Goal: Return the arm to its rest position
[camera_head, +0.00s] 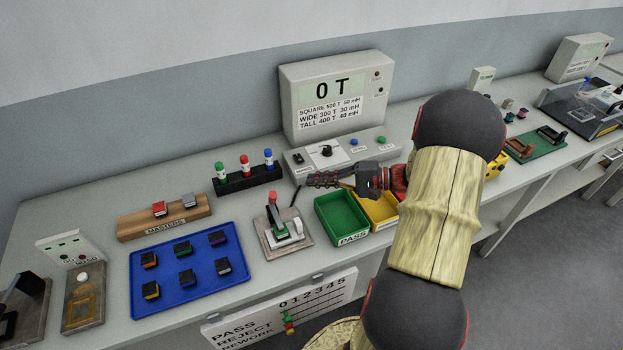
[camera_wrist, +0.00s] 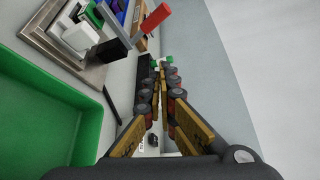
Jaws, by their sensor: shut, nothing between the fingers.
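My gripper (camera_head: 318,179) is shut and empty. In the head view it points left, above the bench between the green bin and the meter box, with my arm reaching in from the right. In the wrist view its fingers (camera_wrist: 163,80) come together in the middle of the picture, with nothing between them. The green PASS bin (camera_head: 341,218) is just below and in front of it, and it also fills the lower left of the wrist view (camera_wrist: 40,120). My arm partly hides the yellow bin (camera_head: 378,209).

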